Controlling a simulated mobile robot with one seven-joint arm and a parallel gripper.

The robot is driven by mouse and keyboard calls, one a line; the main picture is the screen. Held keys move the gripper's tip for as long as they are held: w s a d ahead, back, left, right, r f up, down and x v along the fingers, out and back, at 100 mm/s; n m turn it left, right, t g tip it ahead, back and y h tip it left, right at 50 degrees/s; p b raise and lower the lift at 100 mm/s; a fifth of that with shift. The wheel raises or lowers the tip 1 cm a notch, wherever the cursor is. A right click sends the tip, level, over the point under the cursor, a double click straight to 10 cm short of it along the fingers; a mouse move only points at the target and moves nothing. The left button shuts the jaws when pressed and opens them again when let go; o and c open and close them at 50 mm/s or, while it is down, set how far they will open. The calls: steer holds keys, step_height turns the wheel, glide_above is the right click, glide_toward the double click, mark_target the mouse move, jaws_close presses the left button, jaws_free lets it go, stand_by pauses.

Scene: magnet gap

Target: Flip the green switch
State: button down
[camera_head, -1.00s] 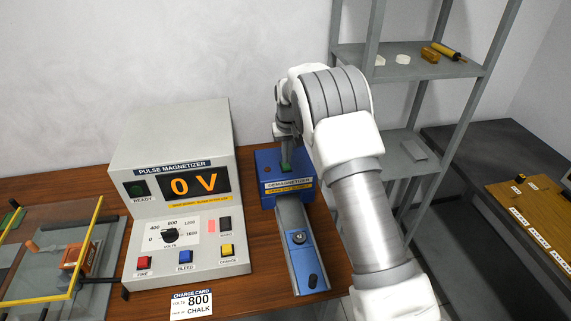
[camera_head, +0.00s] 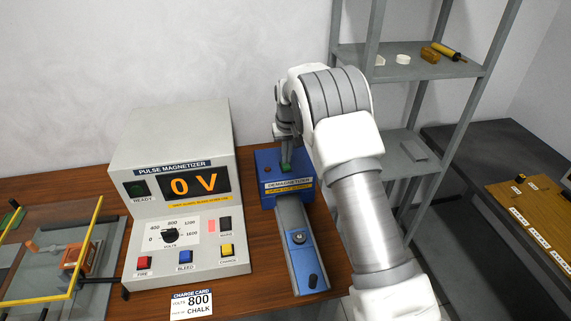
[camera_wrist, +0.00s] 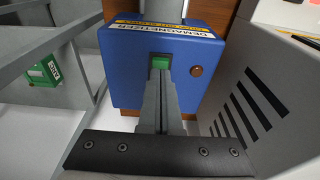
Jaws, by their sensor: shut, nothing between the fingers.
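The green switch (camera_wrist: 160,62) is on the top of the blue demagnetizer box (camera_wrist: 125,75), close to its label. In the head view the switch (camera_head: 285,168) shows as a small green patch on the box (camera_head: 267,190), just below my gripper. My gripper (camera_wrist: 161,80) is shut and empty. In the wrist view its fingertips reach up to the switch and cover its lower edge. I cannot tell whether they touch it. In the head view my gripper (camera_head: 287,150) points down over the box, partly hidden by my arm.
A round brown lamp or button (camera_wrist: 196,71) sits beside the switch. A rail with a sled (camera_head: 298,238) runs forward from the box. The pulse magnetizer (camera_head: 170,130), reading 0 V, stands close on the left. A grey shelf (camera_head: 410,65) stands behind on the right.

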steer(key=shift+f+b, duration=0.65)
steer(key=shift+f, duration=0.35)
stand_by(0.4)
steer(key=shift+r, duration=0.15)
steer(key=shift+r+p, duration=2.1)
steer(key=shift+r, duration=1.3)
step_height(320, 180, up, 11)
glide_above(287, 167)
steer(key=s+d, duration=0.4)
steer(key=s, duration=0.2)
steer(key=s+d+r+m+t, duration=0.15)
steer(key=s+d+r, duration=0.25)
steer(key=s+r, duration=0.55)
steer(key=s+d+t, duration=0.1)
steer(key=s+d, duration=0.1)
steer(key=s, duration=1)
steer(key=s+d+t, duration=0.1)
steer(key=s+d, duration=0.2)
steer(key=s, duration=1)
steer(key=shift+s+m, duration=0.2)
steer(key=shift+m, duration=0.15)
